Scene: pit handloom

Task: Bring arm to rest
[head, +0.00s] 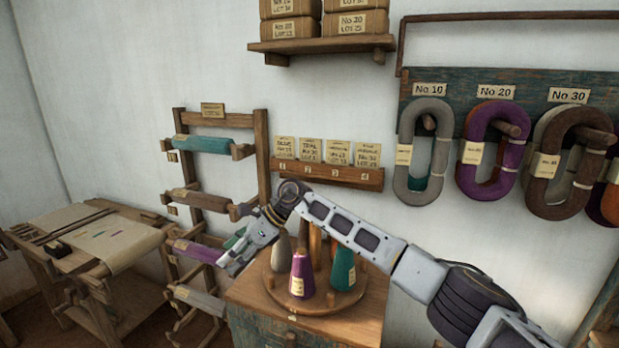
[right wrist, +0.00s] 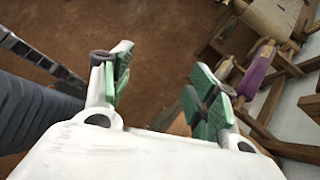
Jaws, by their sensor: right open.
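My right arm (head: 355,235) reaches in from the lower right across the front of the small cabinet. My right gripper (head: 236,258) hangs pointing down and left, beside the left edge of the round wooden stand (head: 345,300). In the right wrist view its green-padded fingers (right wrist: 160,88) are spread apart with nothing between them, above the brown floor (right wrist: 55,35). A purple cone (head: 301,274) and a teal cone (head: 343,268) stand on the round stand, partly behind my arm. A grey cone (head: 281,254) stands behind them. My left gripper is not in view.
A wooden rack (head: 262,150) with teal, tan and purple rolls stands left of the gripper; a purple roll (right wrist: 257,70) shows close by. The loom (head: 120,240) is at the far left. Yarn hanks (head: 425,155) hang on the wall. A card rack (head: 330,175) is behind the arm.

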